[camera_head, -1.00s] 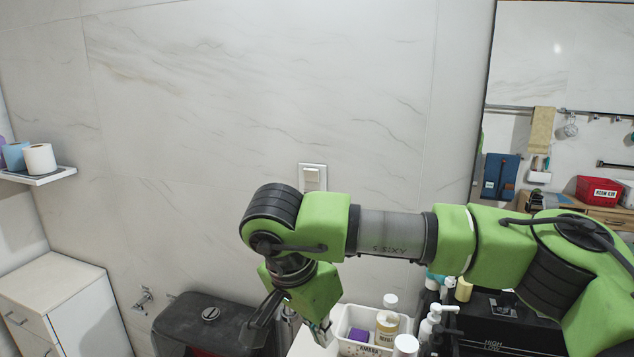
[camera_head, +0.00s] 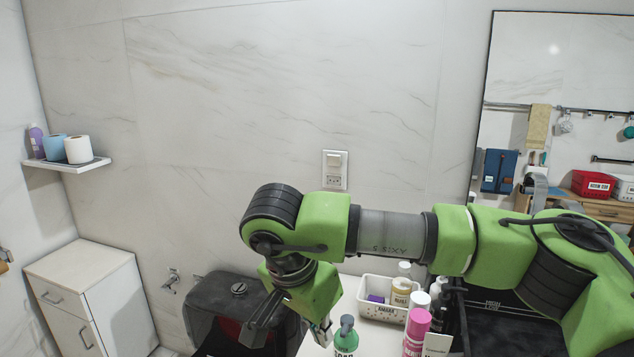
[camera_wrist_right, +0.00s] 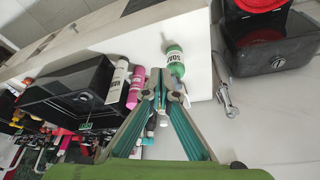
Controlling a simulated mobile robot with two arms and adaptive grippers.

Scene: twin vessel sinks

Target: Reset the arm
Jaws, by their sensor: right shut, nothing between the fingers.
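My right arm (camera_head: 390,235), green with dark joints, comes in from the right edge of the head view, with its wrist bent down. My right gripper (camera_head: 322,333) hangs above the white counter, near a green soap bottle (camera_head: 345,338). In the right wrist view its fingers (camera_wrist_right: 163,85) meet at the tips with nothing held between them. The green soap bottle (camera_wrist_right: 174,58) shows there just beyond the tips. I cannot tell the exact gap to it. My left gripper is in neither view.
A pink bottle (camera_head: 416,333), a white basket (camera_head: 372,313) with small bottles and a black vessel sink (camera_head: 500,325) are at the right. A black bin (camera_head: 225,300), white cabinet (camera_head: 90,285) and shelf (camera_head: 85,166) are left. The wall's middle is clear, with a switch (camera_head: 335,170).

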